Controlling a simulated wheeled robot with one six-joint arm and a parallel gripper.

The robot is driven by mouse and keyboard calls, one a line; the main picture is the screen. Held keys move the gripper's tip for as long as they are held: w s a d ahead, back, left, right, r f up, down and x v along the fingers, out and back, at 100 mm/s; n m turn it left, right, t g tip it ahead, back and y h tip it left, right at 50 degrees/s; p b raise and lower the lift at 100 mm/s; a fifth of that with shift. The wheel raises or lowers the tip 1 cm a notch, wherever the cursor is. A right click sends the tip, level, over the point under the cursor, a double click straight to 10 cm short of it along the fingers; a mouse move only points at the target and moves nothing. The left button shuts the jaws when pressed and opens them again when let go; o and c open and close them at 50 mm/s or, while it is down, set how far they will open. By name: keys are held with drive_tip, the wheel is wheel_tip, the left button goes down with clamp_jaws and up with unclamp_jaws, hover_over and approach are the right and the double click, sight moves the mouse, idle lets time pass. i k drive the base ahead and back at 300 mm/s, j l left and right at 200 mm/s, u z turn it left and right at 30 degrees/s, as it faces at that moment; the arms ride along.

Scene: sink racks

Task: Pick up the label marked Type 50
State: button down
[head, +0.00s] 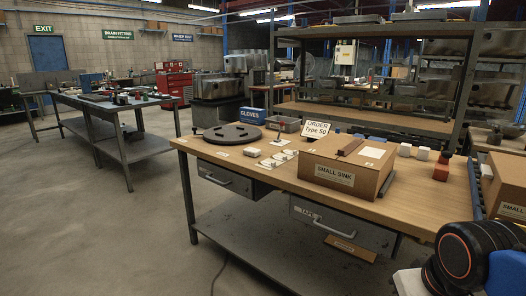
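A white sign reading "ORDER Type 50" (317,129) stands upright on the wooden workbench (240,166), behind a cardboard box marked "SMALL SINK" (338,178). Several small white labels (271,163) lie on the bench to the left of the box. Another small white label (252,152) lies apart, nearer the round dark plate. Any print on these small labels is too small to read, so I cannot tell which is marked Type 50. My gripper is not in view; only a part of my arm shows at the lower right.
A round dark plate (232,134), a blue "GLOVES" box (252,115) and a grey tray (283,124) are on the bench. A metal shelf rises behind. Open floor lies left of the bench.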

sight(271, 165)
drive_tip(key=i+j+z, duration=0.15)
drive_tip(key=i+j, duration=0.55)
drive_tip(key=i+j+z, duration=0.15)
drive_tip(key=i+j, duration=0.55)
drive_tip(key=j, duration=0.15)
drive_tip(key=j+z, duration=0.5)
drive_tip(key=j, duration=0.5)
drive_tip(key=i, duration=0.05)
